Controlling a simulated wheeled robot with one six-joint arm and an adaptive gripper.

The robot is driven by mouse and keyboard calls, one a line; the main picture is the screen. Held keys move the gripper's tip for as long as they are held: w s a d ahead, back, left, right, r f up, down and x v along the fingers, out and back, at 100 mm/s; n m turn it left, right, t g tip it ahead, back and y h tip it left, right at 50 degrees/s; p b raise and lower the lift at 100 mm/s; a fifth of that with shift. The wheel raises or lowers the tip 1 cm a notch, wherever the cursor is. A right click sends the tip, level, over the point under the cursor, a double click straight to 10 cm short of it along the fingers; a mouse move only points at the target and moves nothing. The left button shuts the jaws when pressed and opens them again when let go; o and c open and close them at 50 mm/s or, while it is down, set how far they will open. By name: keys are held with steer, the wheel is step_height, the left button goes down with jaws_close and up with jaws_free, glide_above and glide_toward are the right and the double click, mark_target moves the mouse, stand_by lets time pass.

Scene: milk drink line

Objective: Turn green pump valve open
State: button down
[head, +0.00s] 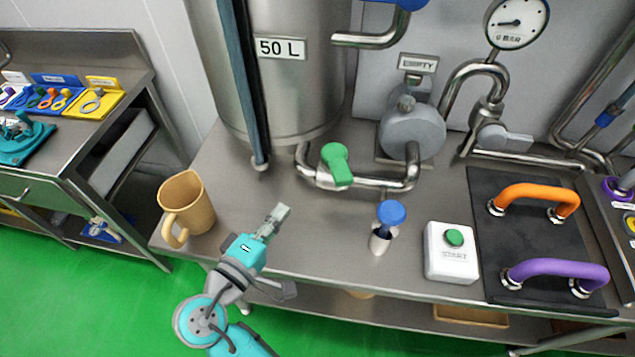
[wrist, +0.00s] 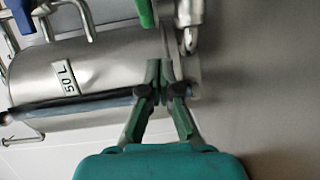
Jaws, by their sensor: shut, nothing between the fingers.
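The green pump valve handle (head: 337,163) sits on the metal pipe between the tank and the pump in the head view. Its lever points toward the front of the table, slightly to the right. Part of a green handle also shows at the top edge of the wrist view (wrist: 145,12). My gripper (head: 281,212) is shut and empty, in front of and to the left of the valve, apart from it. In the wrist view my gripper's fingertips (wrist: 158,66) are together, with the tank behind them.
The 50 L tank (head: 290,90) stands behind. A tan mug (head: 187,203) is left of my gripper. A blue-topped valve (head: 391,213) and a white START box (head: 451,252) stand to the right. The grey pump (head: 412,132) is behind. Bare steel tabletop (head: 325,235) lies between.

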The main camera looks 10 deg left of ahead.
steer(key=s+h, duration=0.1)
steer(key=s, duration=0.1)
glide_toward(332, 174)
steer(key=w, duration=0.5)
steer(key=shift+w+d+f+t, duration=0.2)
steer(key=shift+w+d, duration=0.1)
steer(key=shift+d, duration=0.25)
steer(key=shift+w+d+f+t, duration=0.1)
steer(key=shift+w+d+f, duration=0.15)
steer(key=shift+d, duration=0.3)
steer(key=shift+d+n, duration=0.15)
steer(key=shift+n, duration=0.15)
